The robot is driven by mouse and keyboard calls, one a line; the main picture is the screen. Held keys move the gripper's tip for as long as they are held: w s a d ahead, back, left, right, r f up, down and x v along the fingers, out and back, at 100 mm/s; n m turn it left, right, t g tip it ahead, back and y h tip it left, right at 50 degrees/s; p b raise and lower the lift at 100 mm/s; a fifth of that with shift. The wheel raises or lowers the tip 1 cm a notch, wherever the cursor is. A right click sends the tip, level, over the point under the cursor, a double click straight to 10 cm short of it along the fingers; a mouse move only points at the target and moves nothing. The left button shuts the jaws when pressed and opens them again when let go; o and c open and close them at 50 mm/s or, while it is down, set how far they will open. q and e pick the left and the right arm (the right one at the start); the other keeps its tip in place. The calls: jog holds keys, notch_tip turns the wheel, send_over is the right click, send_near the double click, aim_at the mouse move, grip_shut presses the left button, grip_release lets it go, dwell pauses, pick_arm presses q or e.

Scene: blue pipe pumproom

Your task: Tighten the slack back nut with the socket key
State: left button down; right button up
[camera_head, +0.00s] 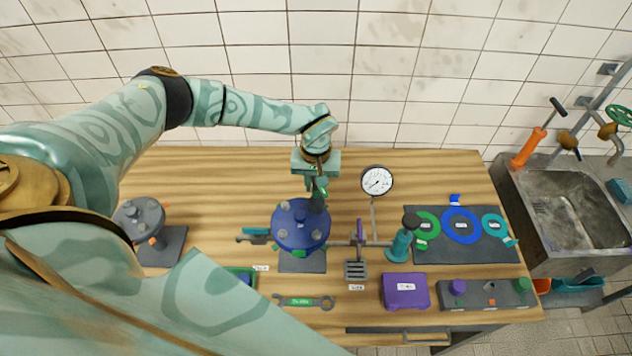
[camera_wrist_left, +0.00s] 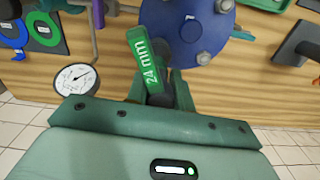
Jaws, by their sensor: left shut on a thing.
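The blue round pipe flange (camera_head: 300,226) stands on a grey base on the bench, with grey nuts around its top. It also shows at the top of the left wrist view (camera_wrist_left: 180,28), where several nuts are visible. My left gripper (camera_head: 319,184) is just behind the flange, pointing down, and is shut on the socket key. The key's green handle (camera_wrist_left: 147,60), marked "24 mm", shows in the left wrist view, leaning over the flange's back edge. The key's socket end and the back nut are hidden, so I cannot tell whether they touch. My right gripper is not in view.
A pressure gauge (camera_head: 377,181) stands close right of the gripper. A green-labelled spanner (camera_head: 303,301) and a purple box (camera_head: 404,291) lie in front. A dark mat (camera_head: 466,252) with coloured rings is at right, beside a sink (camera_head: 572,212). A grey flange (camera_head: 140,217) stands left.

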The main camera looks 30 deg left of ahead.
pick_arm(q)
jog(key=shift+r, duration=0.2)
jog(key=shift+r+p, duration=1.6)
jog(key=shift+r, duration=0.15)
jog(key=shift+f, duration=0.1)
